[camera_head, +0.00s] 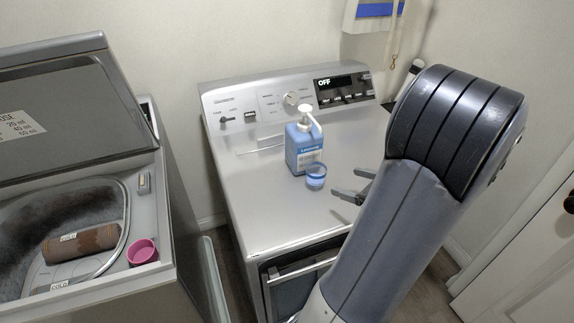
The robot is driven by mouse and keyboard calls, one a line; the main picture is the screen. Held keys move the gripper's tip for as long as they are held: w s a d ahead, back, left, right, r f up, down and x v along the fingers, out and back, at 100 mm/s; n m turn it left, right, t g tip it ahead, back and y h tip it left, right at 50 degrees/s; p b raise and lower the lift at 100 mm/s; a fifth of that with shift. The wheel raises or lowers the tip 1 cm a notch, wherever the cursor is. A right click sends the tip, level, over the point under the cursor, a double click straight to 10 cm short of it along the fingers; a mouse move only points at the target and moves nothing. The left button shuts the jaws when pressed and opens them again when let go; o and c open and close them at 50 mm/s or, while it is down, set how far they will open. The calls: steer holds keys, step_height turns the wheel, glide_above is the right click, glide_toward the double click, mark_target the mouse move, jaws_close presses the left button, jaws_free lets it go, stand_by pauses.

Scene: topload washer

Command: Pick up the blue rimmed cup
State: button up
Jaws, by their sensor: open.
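The blue rimmed cup (316,176) is a small translucent cup standing on the dryer top. It is just in front of a blue pump bottle (305,148). My gripper (345,183) is to the right of the cup, its two grey fingers pointing left toward it. The fingers are apart, with nothing between them, and a small gap separates them from the cup.
The dryer (280,218) has a raised control panel (290,100) at its back. At left, an open topload washer (165,230) holds a brown rolled item (80,244) and a pink cup (142,252). The dryer top left of the cup is clear.

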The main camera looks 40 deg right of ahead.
steer(key=shift+w+d+f, duration=0.1)
steer(key=shift+w+d, duration=0.1)
steer(key=shift+d, duration=0.1)
glide_toward(310, 168)
steer(key=shift+w+d+f, duration=0.1)
steer(key=shift+w+f, duration=0.1)
steer(key=shift+a+p+x, duration=0.2)
steer(key=shift+p+x, duration=0.65)
steer(key=shift+x, duration=1.9)
steer(key=shift+c, duration=0.2)
steer(key=c, duration=1)
steer(key=shift+r, duration=0.15)
